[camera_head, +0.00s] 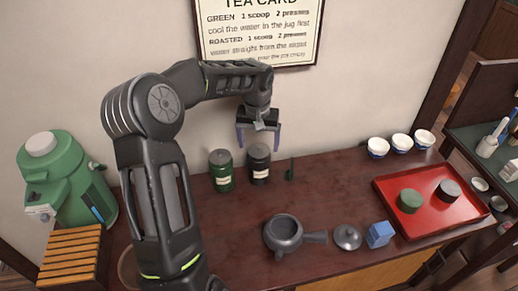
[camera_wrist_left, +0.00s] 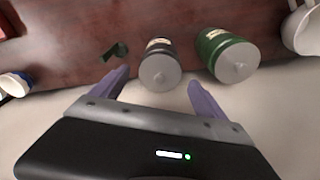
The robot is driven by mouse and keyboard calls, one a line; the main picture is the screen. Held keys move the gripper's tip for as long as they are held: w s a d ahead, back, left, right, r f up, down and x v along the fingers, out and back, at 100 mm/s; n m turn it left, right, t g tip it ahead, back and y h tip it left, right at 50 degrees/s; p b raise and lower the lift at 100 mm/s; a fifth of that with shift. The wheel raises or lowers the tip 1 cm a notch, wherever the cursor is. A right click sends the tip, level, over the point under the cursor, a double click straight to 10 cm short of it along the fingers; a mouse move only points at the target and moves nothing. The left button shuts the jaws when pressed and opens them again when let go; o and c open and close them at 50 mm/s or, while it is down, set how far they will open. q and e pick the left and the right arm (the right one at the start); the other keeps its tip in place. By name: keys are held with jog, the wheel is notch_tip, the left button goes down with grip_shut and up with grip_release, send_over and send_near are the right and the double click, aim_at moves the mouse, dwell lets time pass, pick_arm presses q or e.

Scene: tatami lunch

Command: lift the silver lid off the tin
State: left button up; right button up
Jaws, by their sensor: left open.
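Two tins with silver-grey lids stand on the dark wooden counter. The black tin (camera_head: 259,168) with its knobbed silver lid (camera_head: 258,151) is on the right, and the green tin (camera_head: 221,178) with its own grey lid (camera_head: 220,156) is on the left. My left gripper (camera_head: 258,143) is open and empty above the black tin, pointing down. In the left wrist view the black tin's lid (camera_wrist_left: 159,73) shows between and beyond the open fingers (camera_wrist_left: 158,80), apart from them. The green tin (camera_wrist_left: 227,54) is outside the fingers there. My right gripper is not in view.
A green scoop-like piece (camera_head: 290,170) stands beside the black tin. In front are a grey side-handled pot (camera_head: 284,232), a grey lid (camera_head: 347,237) and a blue block (camera_head: 380,234). A red tray (camera_head: 430,220), white bowls (camera_head: 401,142) and a green jug (camera_head: 65,180) stand around.

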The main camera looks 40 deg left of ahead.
aim_at(259, 147)
pick_arm(q)
jog(key=shift+f, duration=0.3)
dwell(0.4)
jog(key=c, duration=1.2)
jog(key=shift+f, duration=0.1)
grip_shut()
jog(key=shift+s, duration=0.1)
notch_tip(259, 147, up, 10)
jog(key=shift+b, duration=0.35)
jog(key=shift+w, duration=0.2)
